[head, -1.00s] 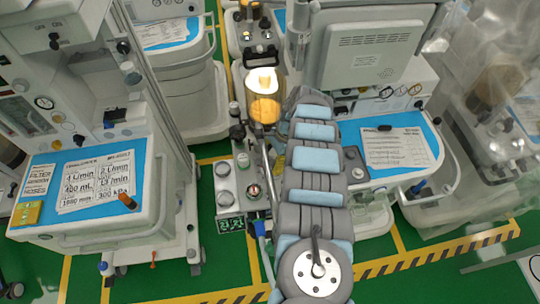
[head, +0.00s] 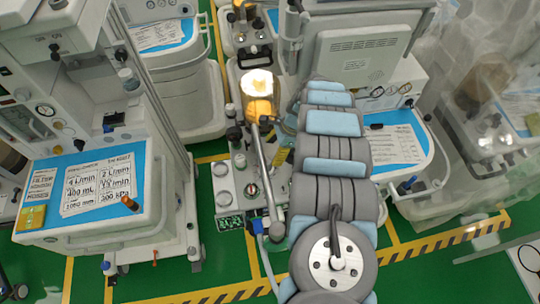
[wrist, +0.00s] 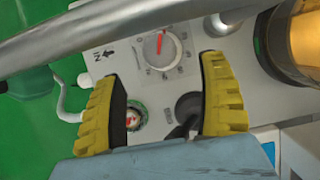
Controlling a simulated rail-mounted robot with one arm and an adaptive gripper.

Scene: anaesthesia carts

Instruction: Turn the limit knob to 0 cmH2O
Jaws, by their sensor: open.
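In the wrist view, a round pale dial (wrist: 160,50) with a red pointer and a printed scale sits on a light grey panel (wrist: 205,35). It may be the limit knob; its scale numbers are too small to read. My gripper (wrist: 160,72) has its two yellow ridged fingers spread apart, with nothing held between them. The dial lies just beyond the fingertips, between them in the picture.
A metal tube (wrist: 110,35) crosses the wrist view above the dial. A small red-centred fitting (wrist: 133,118) and a black knob (wrist: 188,110) lie between the fingers. An amber canister (wrist: 303,40) stands at right. Carts flank the panel in the head view.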

